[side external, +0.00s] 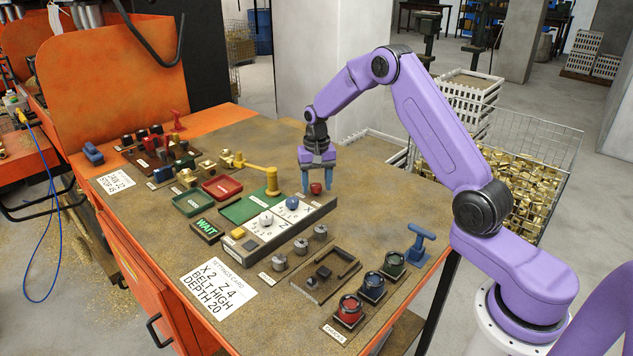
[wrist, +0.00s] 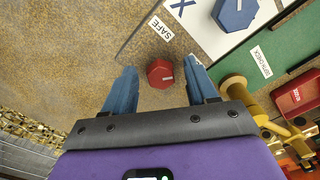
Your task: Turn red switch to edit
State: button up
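The red switch (wrist: 160,73) is a small red many-sided knob with a pale pointer mark. In the side view my gripper (side external: 316,184) points down at the switch. Its fingertips look close to the switch's level, but exact height is unclear. No "edit" label is readable.
The blue knob (side external: 292,203) sits on the white X/Z panel near my fingers. A yellow lever (side external: 271,178) stands to the left. Bare table lies behind the switch.

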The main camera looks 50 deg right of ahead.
aim_at(316, 186)
jog(key=shift+r, duration=0.1)
notch_tip(316, 186, up, 17)
jog(key=shift+r, duration=0.15)
dwell(0.4)
jog(key=s+a+n, duration=1)
jog(key=s+a, duration=0.6)
jog(key=a, duration=0.1)
jog(key=s+f+n, duration=0.2)
jog(key=s+n, duration=0.3)
jog(key=s, duration=0.7)
jog(key=s+d+f+n, duration=0.1)
jog(key=s+f+n, duration=0.2)
jog(key=s, duration=0.9)
jog(key=shift+n, duration=0.9)
